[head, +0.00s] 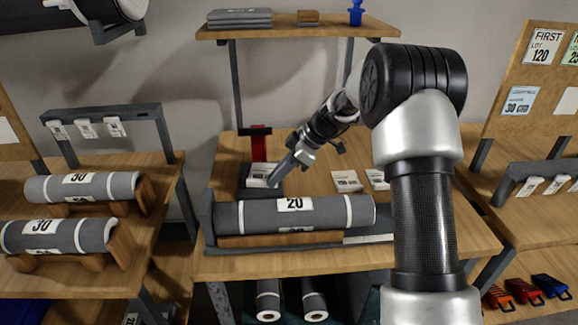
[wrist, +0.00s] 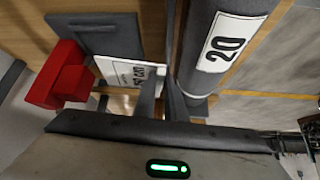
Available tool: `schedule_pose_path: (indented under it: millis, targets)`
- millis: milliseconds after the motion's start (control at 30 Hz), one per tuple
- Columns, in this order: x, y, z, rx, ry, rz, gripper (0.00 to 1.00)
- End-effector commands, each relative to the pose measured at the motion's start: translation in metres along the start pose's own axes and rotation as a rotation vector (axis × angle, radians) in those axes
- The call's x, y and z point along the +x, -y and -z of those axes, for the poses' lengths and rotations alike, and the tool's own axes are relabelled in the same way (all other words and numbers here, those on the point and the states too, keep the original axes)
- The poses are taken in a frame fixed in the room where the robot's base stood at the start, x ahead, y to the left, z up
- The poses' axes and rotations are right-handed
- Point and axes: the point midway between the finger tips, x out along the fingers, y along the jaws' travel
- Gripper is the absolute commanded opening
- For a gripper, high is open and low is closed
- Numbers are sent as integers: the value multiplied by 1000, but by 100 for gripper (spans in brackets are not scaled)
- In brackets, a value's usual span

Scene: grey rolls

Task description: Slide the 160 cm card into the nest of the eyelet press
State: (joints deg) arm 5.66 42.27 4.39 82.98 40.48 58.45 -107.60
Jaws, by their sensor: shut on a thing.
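The eyelet press stands on the middle bench behind the grey roll, with a dark base (head: 246,190) and a red upper part (head: 260,134). The red part also shows in the wrist view (wrist: 62,80). My gripper (head: 274,180) points down at the press and is shut on a white printed card (head: 259,170). In the wrist view the card (wrist: 112,70) reaches from my fingers (wrist: 160,98) toward the red part. Its print is too unclear to read. I cannot tell how far the card sits in the nest.
A grey roll labelled 20 (head: 325,214) lies in a cradle in front of the press, close beside my fingers. More white cards (head: 346,181) lie to the right on the bench. A shelf (head: 290,29) with grey folded pieces hangs above. Side benches stand left and right.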

Motion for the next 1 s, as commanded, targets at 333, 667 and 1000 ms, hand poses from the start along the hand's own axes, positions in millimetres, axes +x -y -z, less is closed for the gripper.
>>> schedule_pose_path:
  millis: [333,667,1000]
  targets:
    - [26,-1,-6,-115,-8,85,0]
    - [26,-1,-7,-114,-9,84,0]
    - [38,-7,-16,-111,-9,84,0]
